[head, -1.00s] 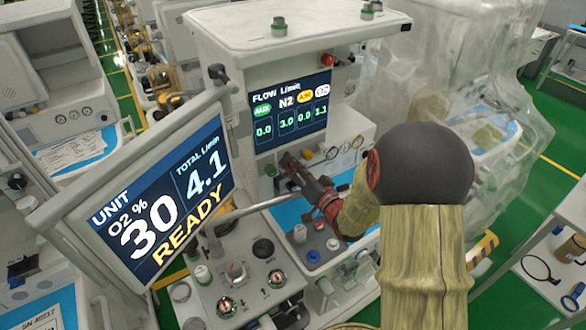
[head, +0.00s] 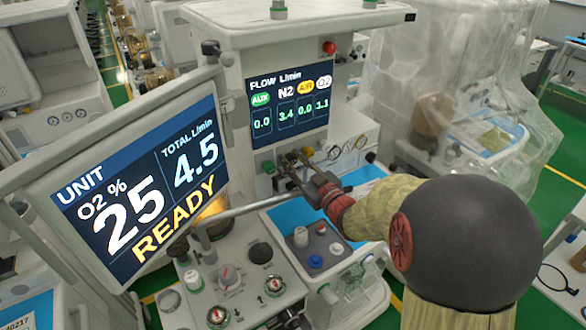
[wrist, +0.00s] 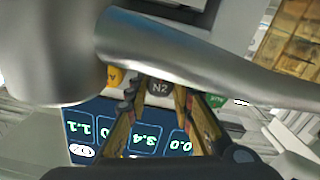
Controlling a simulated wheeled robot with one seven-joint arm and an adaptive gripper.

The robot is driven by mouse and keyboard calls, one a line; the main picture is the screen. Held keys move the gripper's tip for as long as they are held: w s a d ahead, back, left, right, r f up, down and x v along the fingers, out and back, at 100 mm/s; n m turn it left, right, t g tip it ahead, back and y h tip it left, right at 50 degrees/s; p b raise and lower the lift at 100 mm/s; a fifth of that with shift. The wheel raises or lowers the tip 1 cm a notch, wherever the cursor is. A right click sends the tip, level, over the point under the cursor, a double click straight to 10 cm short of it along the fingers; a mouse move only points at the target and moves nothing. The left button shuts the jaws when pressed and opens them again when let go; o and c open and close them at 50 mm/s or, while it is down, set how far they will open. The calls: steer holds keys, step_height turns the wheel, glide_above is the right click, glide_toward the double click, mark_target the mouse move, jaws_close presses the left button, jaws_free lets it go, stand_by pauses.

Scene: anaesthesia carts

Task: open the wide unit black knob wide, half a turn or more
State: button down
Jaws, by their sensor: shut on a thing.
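The wide unit (head: 300,32) stands ahead with its flow screen (head: 288,108), which reads N2 3.4, AUX 0.0, AIR 0.0 and O2 1.1. In the wrist view, the black knob marked N2 (wrist: 159,88) sits between my fingertips, its face toward the camera. My gripper (wrist: 157,92) is shut on it, one finger on each side. In the head view, my gripper (head: 288,160) is just below the flow screen and mostly hides the black knob. The exact turn angle of the knob cannot be read.
A yellow knob (wrist: 115,76) is close beside the black one. A tilted unit screen (head: 145,195) shows O2 25 percent, total 4.5 and READY. A metal rod (head: 265,204) crosses near my gripper. Dials and a blue-lined tray (head: 366,174) lie below. A plastic-covered cart (head: 470,90) stands right.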

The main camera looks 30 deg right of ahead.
steer(key=n+b, duration=0.2)
steer(key=n, duration=0.1)
steer(key=shift+f, duration=0.3)
steer(key=n, duration=0.2)
steer(key=shift+n+b, duration=0.3)
steer(key=shift+b, duration=0.1)
steer(key=n, duration=0.3)
steer(key=shift+r+n, duration=0.1)
steer(key=shift+n, duration=2.1)
steer(key=c, duration=1.9)
jaws_free()
steer(key=shift+s, duration=0.1)
steer(key=shift+o, duration=0.5)
steer(key=shift+r, duration=0.1)
